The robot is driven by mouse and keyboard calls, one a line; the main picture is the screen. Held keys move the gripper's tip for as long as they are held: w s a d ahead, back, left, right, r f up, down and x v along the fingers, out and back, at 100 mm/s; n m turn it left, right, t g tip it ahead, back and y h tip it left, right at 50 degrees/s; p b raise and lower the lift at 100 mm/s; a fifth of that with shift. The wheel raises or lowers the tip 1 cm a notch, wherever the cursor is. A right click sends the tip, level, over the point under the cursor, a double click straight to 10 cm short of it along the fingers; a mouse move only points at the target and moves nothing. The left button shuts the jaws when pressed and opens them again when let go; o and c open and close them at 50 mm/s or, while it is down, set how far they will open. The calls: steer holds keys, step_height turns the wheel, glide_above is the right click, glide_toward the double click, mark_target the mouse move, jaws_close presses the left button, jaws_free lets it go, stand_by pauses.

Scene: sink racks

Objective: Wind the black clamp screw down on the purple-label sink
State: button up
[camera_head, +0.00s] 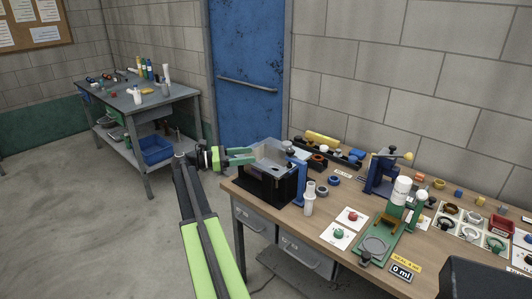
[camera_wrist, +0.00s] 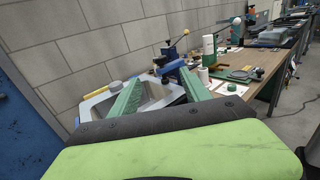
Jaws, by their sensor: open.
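A sink (camera_head: 262,186), a black box with a grey basin on top, stands at the left end of the bench. The grey basin also shows in the wrist view (camera_wrist: 98,106). A blue clamp (camera_head: 299,184) stands at its right side, with a small dark knob (camera_head: 289,144) near its top that may be the clamp screw. No purple label can be made out. My gripper (camera_head: 250,156) is open and empty, its green fingers over the left rim of the basin, apart from the clamp. In the wrist view the fingers (camera_wrist: 160,76) point towards the blue clamp.
A white bottle (camera_head: 309,199) stands close to the clamp's right. A blue press (camera_head: 381,174) with a yellow-tipped lever and a green stand (camera_head: 372,244) are further right. A black tray (camera_head: 328,158) of parts lies behind. A second table (camera_head: 150,105) stands at the back left.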

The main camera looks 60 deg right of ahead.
mark_target(290, 150)
steer(key=x, duration=1.7)
steer(key=shift+d+f, duration=0.1)
steer(key=shift+d, duration=0.1)
steer(key=shift+c, duration=0.2)
jaws_close()
